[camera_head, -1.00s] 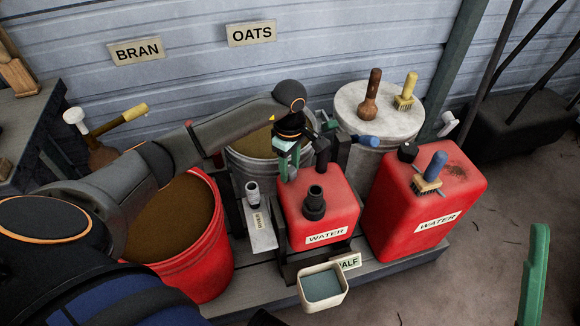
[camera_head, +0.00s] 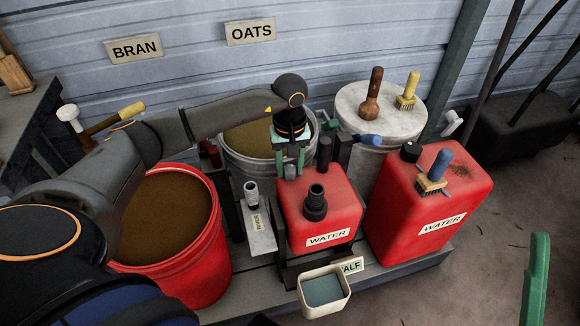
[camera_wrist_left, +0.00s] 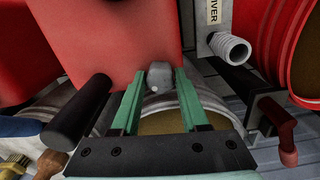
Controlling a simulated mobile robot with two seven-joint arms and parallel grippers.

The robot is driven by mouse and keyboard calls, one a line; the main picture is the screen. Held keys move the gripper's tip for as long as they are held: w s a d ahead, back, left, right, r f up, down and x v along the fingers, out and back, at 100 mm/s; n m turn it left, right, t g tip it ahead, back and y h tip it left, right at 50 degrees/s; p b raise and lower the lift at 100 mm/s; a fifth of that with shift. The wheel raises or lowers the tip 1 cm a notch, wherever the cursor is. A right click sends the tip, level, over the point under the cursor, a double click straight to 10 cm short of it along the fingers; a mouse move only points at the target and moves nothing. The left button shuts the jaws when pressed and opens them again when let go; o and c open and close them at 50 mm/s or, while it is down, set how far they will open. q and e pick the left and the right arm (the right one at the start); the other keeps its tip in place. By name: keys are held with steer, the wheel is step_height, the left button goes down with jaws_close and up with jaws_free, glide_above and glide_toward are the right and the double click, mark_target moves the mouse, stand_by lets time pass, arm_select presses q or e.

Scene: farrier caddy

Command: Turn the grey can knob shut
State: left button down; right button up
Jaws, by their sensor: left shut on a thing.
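The red water can (camera_head: 325,215) on the left stands in a dark cradle, with a black spout facing front. Its small grey knob (camera_wrist_left: 160,75) shows between the fingertips in the left wrist view. In the head view the knob (camera_head: 290,171) is partly covered by the fingers. My left gripper (camera_head: 289,165) reaches down from above behind the can and is shut on the knob. In the left wrist view the green fingers (camera_wrist_left: 157,85) lie on either side of it. One green finger, apparently of my right gripper (camera_head: 536,280), shows at the lower right; its opening is hidden.
A cream cup (camera_head: 325,308) with bluish liquid sits below the spout. A second red can (camera_head: 405,215) with a brush on top stands at the right. A red bucket (camera_head: 222,250) is at the left. A lidded bin (camera_head: 350,100) with brushes stands behind.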

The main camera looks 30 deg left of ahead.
mark_target(290, 168)
arm_select(q)
steer(key=m+b, duration=0.1)
steer(key=m, duration=0.3)
steer(key=shift+f, duration=0.2)
steer(key=m+b, duration=0.1)
steer(key=m, duration=0.2)
steer(key=shift+r+m, duration=0.1)
steer(key=shift+m, duration=0.2)
steer(key=shift+s, duration=0.1)
steer(key=c, duration=0.6)
jaws_free()
steer(key=shift+r, duration=0.1)
steer(key=shift+r+p, duration=1.8)
steer(key=shift+r, duration=0.65)
